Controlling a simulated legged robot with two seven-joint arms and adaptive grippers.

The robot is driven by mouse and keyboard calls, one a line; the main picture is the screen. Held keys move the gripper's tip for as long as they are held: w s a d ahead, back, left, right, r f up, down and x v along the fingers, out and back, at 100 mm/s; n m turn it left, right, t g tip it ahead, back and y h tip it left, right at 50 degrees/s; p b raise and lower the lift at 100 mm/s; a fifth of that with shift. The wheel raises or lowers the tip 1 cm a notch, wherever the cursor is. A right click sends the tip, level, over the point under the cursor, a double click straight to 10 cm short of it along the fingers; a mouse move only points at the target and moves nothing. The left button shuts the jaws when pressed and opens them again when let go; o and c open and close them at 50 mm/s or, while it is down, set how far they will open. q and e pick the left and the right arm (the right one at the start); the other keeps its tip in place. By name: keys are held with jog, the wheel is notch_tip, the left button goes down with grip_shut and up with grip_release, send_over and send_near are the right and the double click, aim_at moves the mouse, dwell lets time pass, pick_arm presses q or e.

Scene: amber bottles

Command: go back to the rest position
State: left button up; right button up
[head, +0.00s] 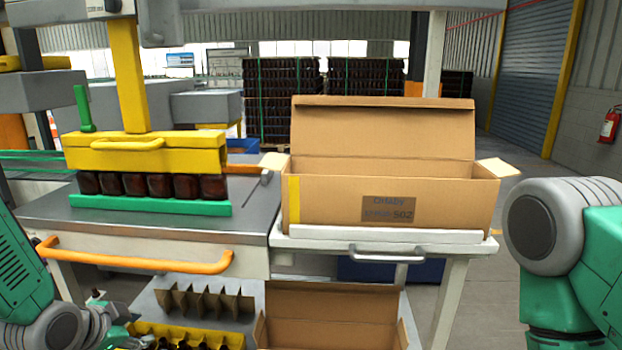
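My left arm comes in at the lower left, and part of my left gripper (128,338) shows at the bottom edge. Its fingers are mostly cut off, so I cannot tell whether it is open or shut. My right arm shows at the right edge, but its gripper is out of view. A row of amber bottles (160,186) stands on the left table under a yellow head (145,152), along a green strip. An open cardboard box (335,200) stands on a white stand to the right; its inside is mostly hidden.
An orange rail (135,262) runs along the left table's front. Below are a cardboard divider (205,300), a yellow crate (160,328) with dark bottles, and another open box (330,308). A grey handle (385,256) sticks out under the upper box. Stacked bottle pallets stand far behind.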

pick_arm(q)
jog(key=s+d+f+n+g, duration=0.1)
jog(key=s+f+n+g, duration=0.1)
jog(key=s+f, duration=0.4)
jog(key=s+d+f+n+g, duration=0.2)
jog(key=s+f, duration=0.4)
jog(key=s, duration=0.8)
jog(key=s+d+f+n+g+y, duration=0.1)
jog(key=s+f+n+g, duration=0.3)
jog(key=s, duration=0.7)
notch_tip(320, 180, down, 2)
jog(key=shift+d+f+n, duration=0.15)
jog(key=shift+d+n, duration=0.45)
jog(key=shift+n, duration=0.1)
jog(key=shift+o, duration=0.4)
